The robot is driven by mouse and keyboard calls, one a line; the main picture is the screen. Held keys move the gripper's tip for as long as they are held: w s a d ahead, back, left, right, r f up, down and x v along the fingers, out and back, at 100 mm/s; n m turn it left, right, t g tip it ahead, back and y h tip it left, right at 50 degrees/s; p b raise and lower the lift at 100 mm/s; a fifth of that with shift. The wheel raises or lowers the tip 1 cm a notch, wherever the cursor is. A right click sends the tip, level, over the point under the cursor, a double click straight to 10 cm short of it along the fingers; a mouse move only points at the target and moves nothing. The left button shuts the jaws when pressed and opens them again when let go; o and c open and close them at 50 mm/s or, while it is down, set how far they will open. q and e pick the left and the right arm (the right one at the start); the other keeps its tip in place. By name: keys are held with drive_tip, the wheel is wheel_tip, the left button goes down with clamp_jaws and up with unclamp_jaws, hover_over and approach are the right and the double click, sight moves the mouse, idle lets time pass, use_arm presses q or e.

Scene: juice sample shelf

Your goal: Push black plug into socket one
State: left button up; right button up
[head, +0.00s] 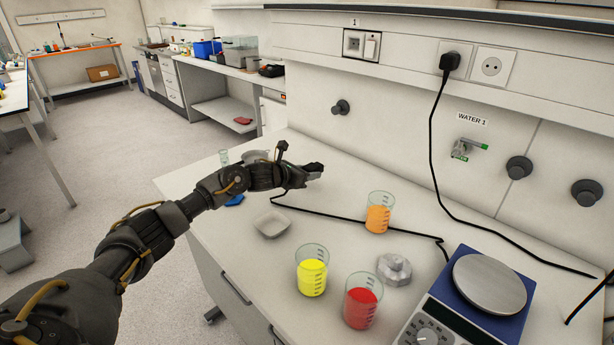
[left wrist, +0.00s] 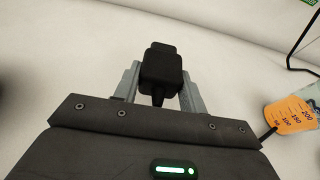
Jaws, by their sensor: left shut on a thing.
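My left gripper (head: 312,171) is low over the bench, to the left of the orange beaker. In the left wrist view, its two grey fingers (left wrist: 158,88) are shut on a black plug (left wrist: 161,68), one on each side. The plug's cable end is toward the palm. In the head view the plug is hard to tell from the dark gripper, and a black cable (head: 345,217) runs from there across the bench. Socket one (head: 354,43), under the label "1", is on the wall panel above and right of the gripper, well apart from it. My right gripper is not in view.
Another black plug (head: 450,62) sits in a wall socket, beside an empty socket (head: 492,67).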

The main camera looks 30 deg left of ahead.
use_arm(q)
drive_tip(key=shift+r, duration=0.6)
drive_tip(key=shift+f, duration=0.1)
